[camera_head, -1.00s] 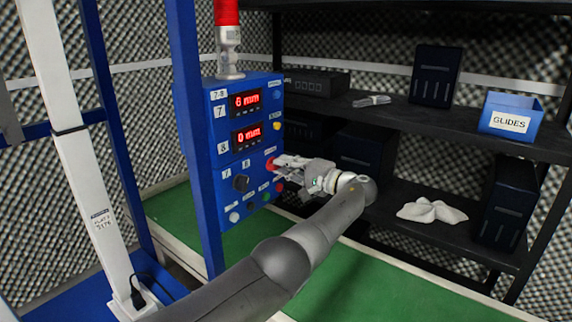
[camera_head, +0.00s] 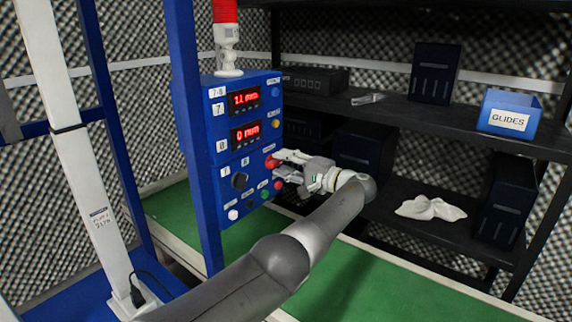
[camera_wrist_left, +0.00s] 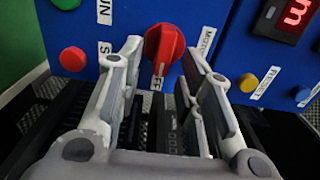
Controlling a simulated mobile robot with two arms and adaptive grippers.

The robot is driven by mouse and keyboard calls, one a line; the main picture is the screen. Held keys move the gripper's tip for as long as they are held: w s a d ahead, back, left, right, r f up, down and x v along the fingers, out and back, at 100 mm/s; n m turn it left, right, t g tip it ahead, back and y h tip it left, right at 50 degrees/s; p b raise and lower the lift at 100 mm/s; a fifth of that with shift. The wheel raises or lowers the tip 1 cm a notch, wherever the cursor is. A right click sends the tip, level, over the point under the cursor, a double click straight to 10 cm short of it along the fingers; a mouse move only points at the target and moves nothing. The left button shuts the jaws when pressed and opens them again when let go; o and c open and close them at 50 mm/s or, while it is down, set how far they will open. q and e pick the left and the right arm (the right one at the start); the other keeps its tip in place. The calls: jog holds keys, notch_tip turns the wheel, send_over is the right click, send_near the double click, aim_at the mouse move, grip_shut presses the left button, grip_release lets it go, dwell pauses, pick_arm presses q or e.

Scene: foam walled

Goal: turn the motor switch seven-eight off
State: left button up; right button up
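The motor switch is a red knob (camera_head: 271,162) on the side of the blue control box (camera_head: 213,170) labelled 7-8. In the left wrist view the red knob (camera_wrist_left: 163,45) sits beside a partly hidden MOTOR label. Part of a label ending in F shows below it. My left gripper (camera_head: 279,165) is at the box face, fingers towards the knob. In the wrist view its open fingertips (camera_wrist_left: 161,56) stand on either side of the knob, with small gaps visible. The knob's exact setting is hard to tell. My right gripper is in neither view.
The box has two red displays (camera_head: 244,99), a black knob (camera_head: 240,181) and several small buttons. A red button (camera_wrist_left: 73,59) is left of the fingers. A white cloth (camera_head: 430,208) lies lower.

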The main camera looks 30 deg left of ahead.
pick_arm(q)
jog(key=shift+d, duration=0.1)
jog(key=d, duration=0.7)
jog(key=shift+s+d, duration=0.15)
jog(key=shift+s, duration=0.15)
jog(key=shift+f, duration=0.1)
